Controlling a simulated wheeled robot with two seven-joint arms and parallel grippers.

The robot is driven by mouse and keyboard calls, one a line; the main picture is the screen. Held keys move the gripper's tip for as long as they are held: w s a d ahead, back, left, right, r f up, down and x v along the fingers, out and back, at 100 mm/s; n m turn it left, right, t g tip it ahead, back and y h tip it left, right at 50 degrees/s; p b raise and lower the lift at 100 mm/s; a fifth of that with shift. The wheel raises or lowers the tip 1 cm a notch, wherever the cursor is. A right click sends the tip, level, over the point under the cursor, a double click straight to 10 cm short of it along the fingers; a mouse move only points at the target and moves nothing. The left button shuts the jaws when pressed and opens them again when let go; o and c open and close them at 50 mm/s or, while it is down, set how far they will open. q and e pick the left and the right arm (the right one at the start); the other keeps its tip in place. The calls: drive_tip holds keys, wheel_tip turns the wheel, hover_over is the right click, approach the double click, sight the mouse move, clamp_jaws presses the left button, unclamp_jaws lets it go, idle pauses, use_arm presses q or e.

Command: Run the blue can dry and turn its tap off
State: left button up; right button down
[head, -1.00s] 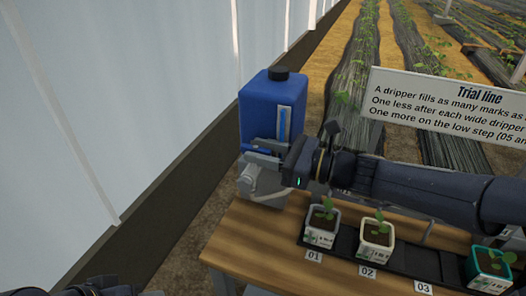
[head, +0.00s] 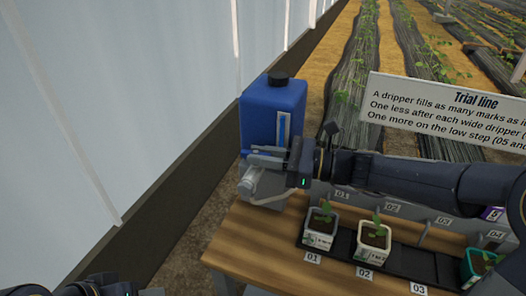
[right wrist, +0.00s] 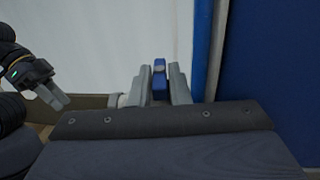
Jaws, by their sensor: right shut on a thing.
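The blue can (head: 272,104) stands upright at the back left end of the bench, with a black cap and a pale sight strip (head: 283,128) on its front. I cannot read the level in the strip. My right gripper (head: 262,160) is in front of the can's lower part. In the right wrist view its fingers are shut on a small blue tap handle (right wrist: 159,80), which stands upright between them. The gripper hides the tap in the head view. My left gripper (right wrist: 52,98) shows at the left of the right wrist view, apart from the can; its jaw opening is unclear.
A grey-white block (head: 262,190) sits below the can. Potted seedlings, including pot 01 (head: 320,226) and pot 02 (head: 373,240), stand in a black tray on the wooden bench (head: 255,240). A "Trial line" sign (head: 450,108) stands behind. A pale wall is at left.

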drive_tip(key=c, duration=1.4)
unclamp_jaws()
drive_tip(key=shift+c, duration=0.2)
drive_tip(key=shift+f+t+b, duration=0.1)
drive_tip(key=shift+t+b, duration=0.3)
drive_tip(key=shift+b, duration=0.05)
drive_tip(key=shift+s+d+m+t+h+b, duration=0.2)
drive_tip(key=shift+m+t+b, duration=0.1)
drive_tip(key=shift+m+t, duration=0.15)
drive_tip(key=shift+s+d+m+t+h+b, duration=0.1)
drive_tip(key=shift+d+m+t+h+b, duration=0.15)
drive_tip(key=shift+m+t, duration=0.2)
drive_tip(key=s+d+r+n+h+p, duration=0.4)
drive_tip(key=s+d+n+h+p, duration=0.2)
drive_tip(key=s+d+n+p, duration=0.2)
drive_tip(key=s+d+r+n+g+h+p, duration=0.1)
drive_tip(key=s+d+r+n+h+p, duration=0.3)
drive_tip(key=s+d+n+p, duration=0.5)
drive_tip(key=s+n+h+p, duration=0.2)
drive_tip(key=s+n+p, duration=0.1)
drive_tip(key=s+p, duration=0.2)
drive_tip(key=shift+r+g, duration=0.2)
drive_tip(key=shift+g, duration=0.1)
